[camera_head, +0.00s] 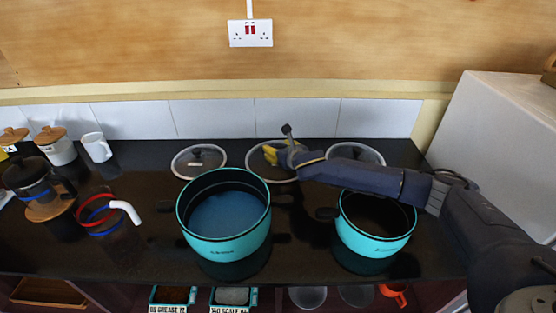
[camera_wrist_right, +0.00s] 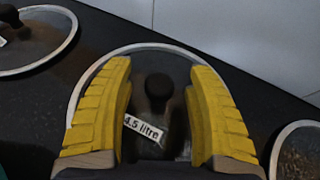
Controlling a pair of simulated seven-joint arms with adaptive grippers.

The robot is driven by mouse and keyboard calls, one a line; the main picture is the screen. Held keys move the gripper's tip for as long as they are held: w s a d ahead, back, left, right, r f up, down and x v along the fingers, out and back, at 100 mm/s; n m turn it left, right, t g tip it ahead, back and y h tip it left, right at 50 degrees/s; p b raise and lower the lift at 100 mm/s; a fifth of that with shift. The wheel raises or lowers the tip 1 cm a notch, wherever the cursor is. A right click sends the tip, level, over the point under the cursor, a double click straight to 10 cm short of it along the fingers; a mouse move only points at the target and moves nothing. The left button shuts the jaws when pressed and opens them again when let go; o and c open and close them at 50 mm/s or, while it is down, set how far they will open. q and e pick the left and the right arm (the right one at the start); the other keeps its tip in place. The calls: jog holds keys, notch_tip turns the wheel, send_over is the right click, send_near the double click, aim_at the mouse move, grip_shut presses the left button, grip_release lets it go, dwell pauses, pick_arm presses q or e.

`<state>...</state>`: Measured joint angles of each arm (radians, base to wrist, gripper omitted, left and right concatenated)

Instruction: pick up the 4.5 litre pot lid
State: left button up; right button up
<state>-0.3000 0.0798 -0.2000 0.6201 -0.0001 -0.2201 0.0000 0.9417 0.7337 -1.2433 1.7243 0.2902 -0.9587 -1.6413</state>
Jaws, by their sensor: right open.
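The 4.5 litre lid (camera_head: 262,160) is a round glass lid with a pale rim, lying on the dark counter behind the pots. In the right wrist view the lid (camera_wrist_right: 140,52) shows its dark knob (camera_wrist_right: 159,88) and a white "4.5 litre" label (camera_wrist_right: 143,128). My right gripper (camera_head: 272,152) is over this lid. Its yellow fingers (camera_wrist_right: 160,92) are open, one on each side of the knob, with a gap to it on both sides. Whether the fingertips touch the glass cannot be told. My left gripper is not in view.
Other glass lids lie left (camera_head: 199,160) and right (camera_head: 355,153). Two turquoise pots, a larger left one (camera_head: 225,245) and a smaller right one (camera_head: 375,240), stand in front, under or near my right arm. A cafetiere (camera_head: 38,185), jars and a white mug (camera_head: 96,147) stand at left. Tiled wall behind.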

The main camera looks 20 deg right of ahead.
grip_shut()
dwell(0.5)
jog(key=shift+r, duration=0.1)
